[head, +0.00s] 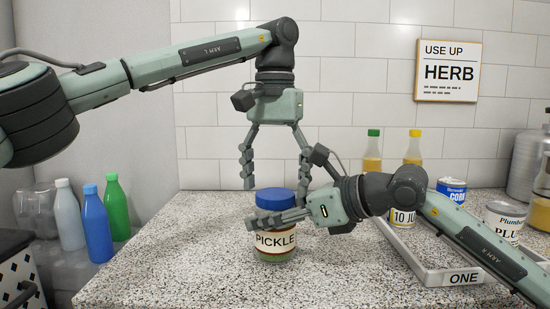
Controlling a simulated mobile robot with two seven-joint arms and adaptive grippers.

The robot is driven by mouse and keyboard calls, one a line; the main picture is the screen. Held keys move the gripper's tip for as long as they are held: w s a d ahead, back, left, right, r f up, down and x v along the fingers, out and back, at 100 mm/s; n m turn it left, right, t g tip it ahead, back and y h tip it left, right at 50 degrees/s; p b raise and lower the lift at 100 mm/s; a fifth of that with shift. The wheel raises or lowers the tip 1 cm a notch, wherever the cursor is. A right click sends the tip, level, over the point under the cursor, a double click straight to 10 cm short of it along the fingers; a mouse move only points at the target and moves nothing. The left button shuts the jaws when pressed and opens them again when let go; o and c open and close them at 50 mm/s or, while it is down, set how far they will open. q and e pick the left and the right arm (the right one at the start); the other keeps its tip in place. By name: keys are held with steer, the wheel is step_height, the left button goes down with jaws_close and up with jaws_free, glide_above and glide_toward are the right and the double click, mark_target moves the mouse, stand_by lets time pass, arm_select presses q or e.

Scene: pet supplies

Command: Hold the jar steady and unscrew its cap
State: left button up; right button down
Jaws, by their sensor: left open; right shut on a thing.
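The pickle jar (273,255) stands upright on the speckled counter, with a label reading PICKLE. Its blue cap (275,199) sits on top of the jar. My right gripper (268,219) comes in from the right and is shut on the jar just below the cap; its fingers hide the jar's upper part. My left gripper (275,184) points straight down from above, with its fingers open and spread to either side of the cap. A gap shows between the left finger and the cap. I cannot tell whether the right finger touches it.
A white tray (436,279) marked ONE stands at the right, with cans and bottles in or near it. A blue can (452,190) and a metal canister (526,165) stand behind. Coloured bottles (96,222) are left of the counter. The counter's left part is clear.

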arm_select(q)
steer(key=shift+f, duration=0.6)
